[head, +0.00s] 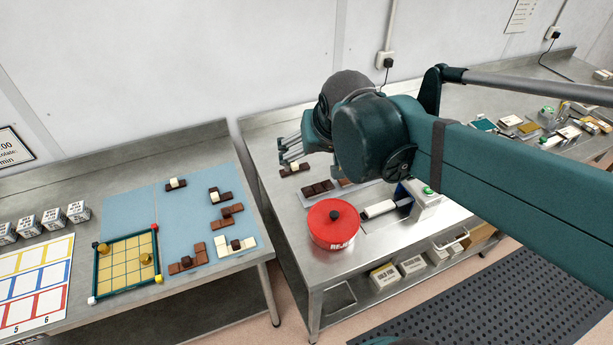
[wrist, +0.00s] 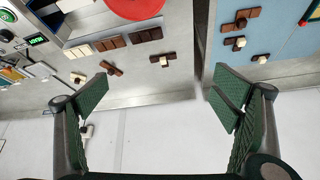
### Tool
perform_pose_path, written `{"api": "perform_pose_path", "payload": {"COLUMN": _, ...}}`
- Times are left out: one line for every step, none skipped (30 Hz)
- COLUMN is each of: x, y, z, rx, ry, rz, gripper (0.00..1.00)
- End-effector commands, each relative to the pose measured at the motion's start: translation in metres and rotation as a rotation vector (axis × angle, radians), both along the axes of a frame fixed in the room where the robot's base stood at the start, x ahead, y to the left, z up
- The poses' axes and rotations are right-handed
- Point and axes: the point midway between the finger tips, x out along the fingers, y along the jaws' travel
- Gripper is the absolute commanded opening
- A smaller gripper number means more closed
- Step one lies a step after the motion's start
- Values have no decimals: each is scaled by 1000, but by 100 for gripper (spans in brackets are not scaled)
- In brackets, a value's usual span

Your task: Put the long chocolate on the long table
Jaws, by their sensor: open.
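Several chocolates lie on the steel table under my arm, and I cannot tell which is the long chocolate. A brown strip with a white cube (head: 295,169) lies near the fingers in the head view; in the wrist view it shows beyond the fingertips (wrist: 162,60). A brown strip with a darker block (wrist: 112,68) lies left of it. A row of white, milk and dark pieces (wrist: 110,43) lies farther off. My gripper (wrist: 160,98) is open and empty, with bare table and pale wall between its fingers. In the head view it hangs above the table (head: 275,210), partly hidden by my arm.
A red lidded pot (head: 333,223) stands near the front of this table. A gap separates it from the left table (head: 190,297), which holds a blue mat (head: 150,215) with several chocolates and a framed yellow grid (head: 126,263). Boxes and devices (head: 530,128) stand at the far right.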

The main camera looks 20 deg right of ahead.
Motion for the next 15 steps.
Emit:
{"api": "perform_pose_path", "payload": {"x": -9, "y": 5, "z": -1, "rx": -4, "ry": -6, "rz": 21, "gripper": 88}}
{"api": "perform_pose_path", "payload": {"x": -14, "y": 8, "z": -1, "rx": -5, "ry": -9, "rz": 33, "gripper": 88}}
{"api": "perform_pose_path", "payload": {"x": -20, "y": 11, "z": -2, "rx": -8, "ry": -14, "rz": 50, "gripper": 88}}
{"api": "perform_pose_path", "payload": {"x": -25, "y": 14, "z": -3, "rx": -10, "ry": -17, "rz": 61, "gripper": 88}}
{"api": "perform_pose_path", "payload": {"x": -29, "y": 17, "z": -3, "rx": -12, "ry": -22, "rz": 74, "gripper": 88}}
{"api": "perform_pose_path", "payload": {"x": -35, "y": 20, "z": -4, "rx": -15, "ry": -28, "rz": 91, "gripper": 88}}
{"api": "perform_pose_path", "payload": {"x": -39, "y": 22, "z": -5, "rx": -18, "ry": -32, "rz": 103, "gripper": 88}}
{"api": "perform_pose_path", "payload": {"x": -44, "y": 25, "z": -6, "rx": -21, "ry": -36, "rz": 115, "gripper": 88}}
{"api": "perform_pose_path", "payload": {"x": -50, "y": 28, "z": -7, "rx": -24, "ry": -39, "rz": 131, "gripper": 88}}
{"api": "perform_pose_path", "payload": {"x": -54, "y": 30, "z": -8, "rx": -26, "ry": -43, "rz": 143, "gripper": 88}}
{"api": "perform_pose_path", "payload": {"x": -58, "y": 32, "z": -9, "rx": -29, "ry": -47, "rz": 155, "gripper": 88}}
{"api": "perform_pose_path", "payload": {"x": -63, "y": 35, "z": -10, "rx": -31, "ry": -52, "rz": 168, "gripper": 88}}
{"api": "perform_pose_path", "payload": {"x": -66, "y": 37, "z": -11, "rx": -33, "ry": -56, "rz": 179, "gripper": 88}}
{"api": "perform_pose_path", "payload": {"x": -69, "y": 39, "z": -12, "rx": -36, "ry": -59, "rz": 188, "gripper": 88}}
{"api": "perform_pose_path", "payload": {"x": -73, "y": 41, "z": -13, "rx": -37, "ry": -63, "rz": 198, "gripper": 88}}
